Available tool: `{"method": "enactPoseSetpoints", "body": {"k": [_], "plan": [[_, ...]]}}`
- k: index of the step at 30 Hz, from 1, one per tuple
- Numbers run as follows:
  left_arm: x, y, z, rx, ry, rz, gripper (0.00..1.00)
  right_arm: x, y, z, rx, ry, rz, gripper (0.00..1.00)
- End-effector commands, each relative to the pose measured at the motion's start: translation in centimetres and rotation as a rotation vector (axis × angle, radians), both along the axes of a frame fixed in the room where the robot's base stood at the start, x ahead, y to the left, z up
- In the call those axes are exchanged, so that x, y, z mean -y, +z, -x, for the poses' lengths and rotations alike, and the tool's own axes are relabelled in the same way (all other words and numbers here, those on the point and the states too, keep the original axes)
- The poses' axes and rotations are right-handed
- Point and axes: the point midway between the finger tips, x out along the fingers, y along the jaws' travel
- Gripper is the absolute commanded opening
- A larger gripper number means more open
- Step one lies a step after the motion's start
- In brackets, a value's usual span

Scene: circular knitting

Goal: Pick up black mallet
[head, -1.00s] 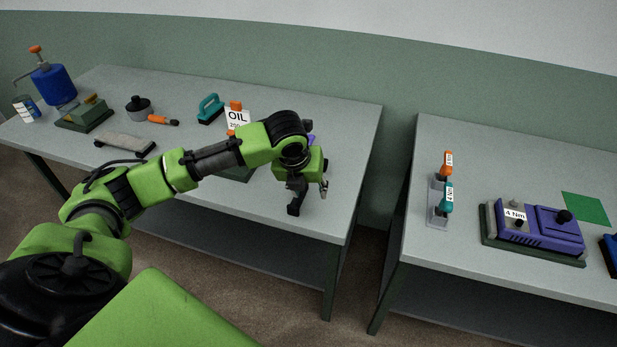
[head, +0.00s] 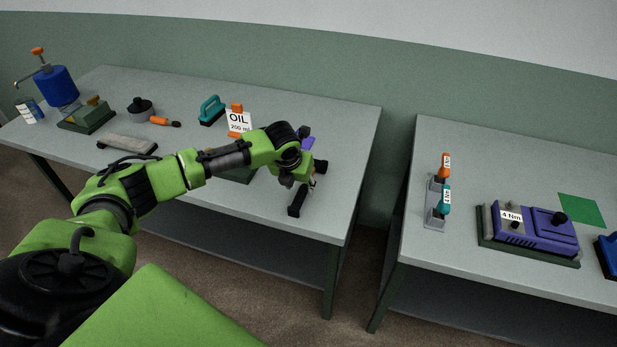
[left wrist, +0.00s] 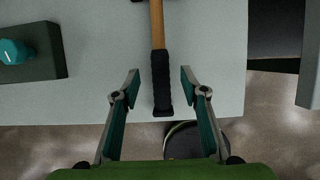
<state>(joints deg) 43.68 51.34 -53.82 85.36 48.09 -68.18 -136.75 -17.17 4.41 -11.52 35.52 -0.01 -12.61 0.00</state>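The black mallet lies on the left table, near its front right corner. In the left wrist view its wooden handle (left wrist: 157,25) runs up the picture from a black grip (left wrist: 162,85) close to the table edge; its head is almost wholly cut off at the top. In the head view the black grip (head: 298,201) shows below my left gripper (head: 302,183), which hides part of the handle. My left gripper is open, its two fingers (left wrist: 159,76) on either side of the grip, apart from it. My right gripper is not in view.
A dark block with a teal part (left wrist: 15,51) lies left of the mallet. An OIL sign (head: 238,121), a teal-handled tool (head: 211,110) and a grey bar (head: 127,145) are farther left. A gap separates the right table, which holds a purple device (head: 535,229).

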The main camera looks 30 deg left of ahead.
Motion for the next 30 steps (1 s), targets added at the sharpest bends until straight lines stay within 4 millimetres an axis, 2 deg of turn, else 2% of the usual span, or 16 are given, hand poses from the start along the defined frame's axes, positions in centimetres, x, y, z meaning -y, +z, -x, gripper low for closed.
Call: {"method": "enactPoseSetpoints", "body": {"k": [2, 7, 16, 17, 21, 30], "plan": [[0.0, -1.1, -0.1, -0.006, 0.001, 0.001, 0.40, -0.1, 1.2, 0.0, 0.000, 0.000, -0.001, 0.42], [-0.1, -3.0, -0.9, -0.003, 0.001, 0.001, 0.40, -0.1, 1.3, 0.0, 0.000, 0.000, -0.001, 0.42], [-0.2, -3.5, -1.0, 0.000, -0.001, 0.000, 0.40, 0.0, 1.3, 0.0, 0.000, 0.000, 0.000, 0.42], [-0.2, -3.5, -1.0, 0.000, 0.000, 0.000, 0.35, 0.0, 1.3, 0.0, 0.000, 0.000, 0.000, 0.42], [-0.2, -3.5, -1.0, 0.000, 0.000, 0.000, 0.00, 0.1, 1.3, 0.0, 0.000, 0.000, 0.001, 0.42], [-0.2, -3.4, -1.1, 0.002, 0.000, 0.000, 0.00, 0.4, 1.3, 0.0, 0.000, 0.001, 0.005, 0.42]]}}
